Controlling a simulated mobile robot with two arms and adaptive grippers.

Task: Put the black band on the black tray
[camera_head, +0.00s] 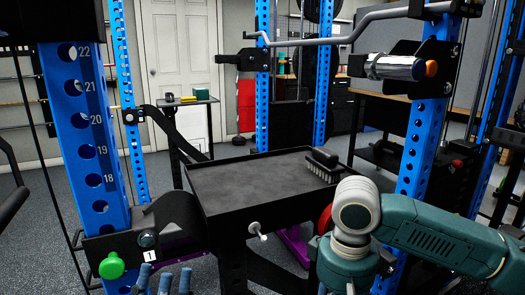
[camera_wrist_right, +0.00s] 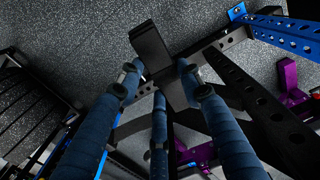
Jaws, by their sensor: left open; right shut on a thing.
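The black tray (camera_head: 235,186) is a wide, shallow, low-rimmed surface in the middle of the head view. A black brush (camera_head: 324,167) lies near its right rim. My right gripper (camera_wrist_right: 158,78) is shut on a black strip, which looks like the black band (camera_wrist_right: 152,48), between its blue fingers in the right wrist view. In the head view, my right arm stands at the tray's front right, and its gripper is out of sight. My left gripper (camera_head: 164,276) is open at the bottom edge, left of and in front of the tray, with only its blue fingertips showing.
A blue rack upright (camera_head: 90,150) stands close at the left, with a green knob (camera_head: 112,266) low on it. Another blue upright (camera_head: 419,150) stands to the right. A metal bar (camera_head: 345,36) crosses high behind the tray. Most of the tray's top is bare.

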